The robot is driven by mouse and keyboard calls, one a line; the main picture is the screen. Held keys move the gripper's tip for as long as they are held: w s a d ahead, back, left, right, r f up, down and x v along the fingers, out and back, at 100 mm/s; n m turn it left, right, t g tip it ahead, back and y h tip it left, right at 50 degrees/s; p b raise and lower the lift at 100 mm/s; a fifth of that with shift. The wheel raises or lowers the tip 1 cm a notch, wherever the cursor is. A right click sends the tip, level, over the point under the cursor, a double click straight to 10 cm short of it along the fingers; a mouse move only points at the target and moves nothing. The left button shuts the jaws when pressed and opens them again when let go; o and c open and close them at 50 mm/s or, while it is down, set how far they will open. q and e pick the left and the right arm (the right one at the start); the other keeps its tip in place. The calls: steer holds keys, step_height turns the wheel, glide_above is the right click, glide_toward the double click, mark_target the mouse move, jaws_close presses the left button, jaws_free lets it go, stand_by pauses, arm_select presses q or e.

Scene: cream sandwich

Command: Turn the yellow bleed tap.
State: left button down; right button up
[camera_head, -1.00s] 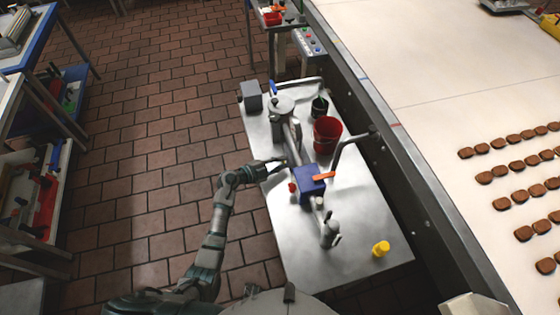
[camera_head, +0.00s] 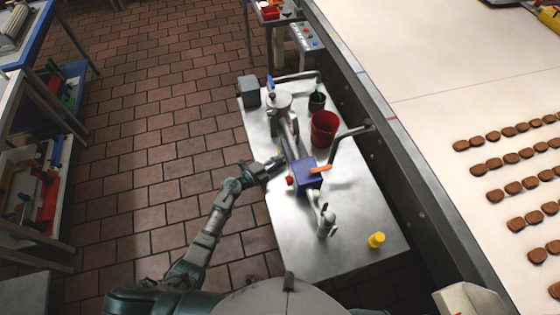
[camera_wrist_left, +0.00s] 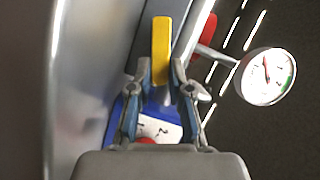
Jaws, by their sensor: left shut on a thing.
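The yellow bleed tap (camera_wrist_left: 161,50) shows in the left wrist view as a narrow upright bar. The fingertips of my left gripper (camera_wrist_left: 161,88) are on either side of its lower end, and the gripper is shut on it. In the head view my left gripper (camera_head: 276,163) reaches the left side of the pipework on the steel table (camera_head: 290,240). The tap is too small or hidden to make out there. My right gripper is not in view.
A round dial gauge (camera_wrist_left: 267,75) and a blue plate with white numbered label (camera_wrist_left: 157,128) are close to the left gripper. On the table are a blue box (camera_head: 306,176), a red bucket (camera_head: 324,130) and a yellow object (camera_head: 376,240). A conveyor (camera_head: 440,130) runs along the right.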

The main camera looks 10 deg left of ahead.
arm_select(q)
steer(key=shift+a+f, duration=0.3)
steer(key=c, duration=1.1)
jaws_free()
steer(key=shift+a, duration=0.2)
steer(key=v, duration=1.2)
